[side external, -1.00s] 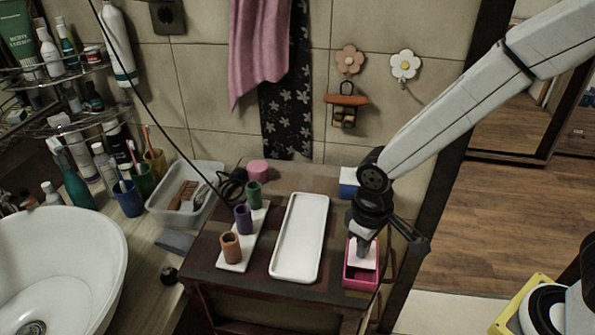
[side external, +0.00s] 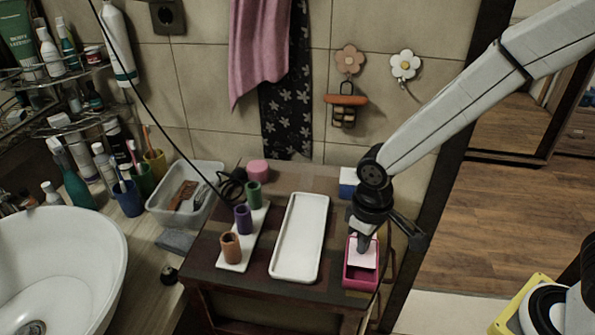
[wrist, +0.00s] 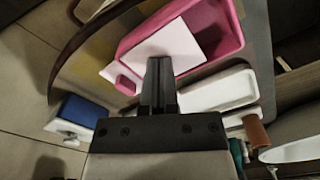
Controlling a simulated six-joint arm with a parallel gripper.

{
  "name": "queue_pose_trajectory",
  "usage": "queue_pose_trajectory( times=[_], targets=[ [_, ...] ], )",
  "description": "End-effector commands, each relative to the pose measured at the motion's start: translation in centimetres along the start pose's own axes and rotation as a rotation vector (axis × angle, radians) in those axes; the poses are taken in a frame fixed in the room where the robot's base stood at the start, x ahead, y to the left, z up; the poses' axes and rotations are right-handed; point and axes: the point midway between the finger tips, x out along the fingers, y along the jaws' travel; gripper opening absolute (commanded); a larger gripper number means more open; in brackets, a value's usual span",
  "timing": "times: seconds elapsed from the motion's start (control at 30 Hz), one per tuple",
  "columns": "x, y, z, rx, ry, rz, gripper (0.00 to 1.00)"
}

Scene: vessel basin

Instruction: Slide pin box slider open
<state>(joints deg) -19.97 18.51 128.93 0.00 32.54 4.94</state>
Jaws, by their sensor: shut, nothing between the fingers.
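The pin box (side external: 361,283) is a pink open-topped box at the right front edge of the small dark table. Its white slider (side external: 368,259) covers the back part, and the front part of the inside is uncovered. In the wrist view the pink box (wrist: 228,22) and the white slider panel (wrist: 150,58) lie beyond my fingers. A small pink tab (wrist: 125,85) shows at the panel's near end. My gripper (side external: 363,249) points down over the slider, shut and empty. In the wrist view my gripper (wrist: 158,62) overlaps the panel; I cannot tell whether it touches.
A white tray (side external: 286,263) lies left of the box. Further left, a white strip holds orange, purple and green cups (side external: 242,218). A blue and white block (side external: 349,182) stands behind my gripper. The wall is close behind; the table's right edge is beside the box.

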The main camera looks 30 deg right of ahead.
Motion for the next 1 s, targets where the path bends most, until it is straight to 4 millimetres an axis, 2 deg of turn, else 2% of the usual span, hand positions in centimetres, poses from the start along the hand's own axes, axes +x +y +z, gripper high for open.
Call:
queue_pose_trajectory(
  times=[1.0],
  targets=[
    [0.02, 0.98, -0.54, 0.001, -0.001, 0.0, 0.0]
  ],
)
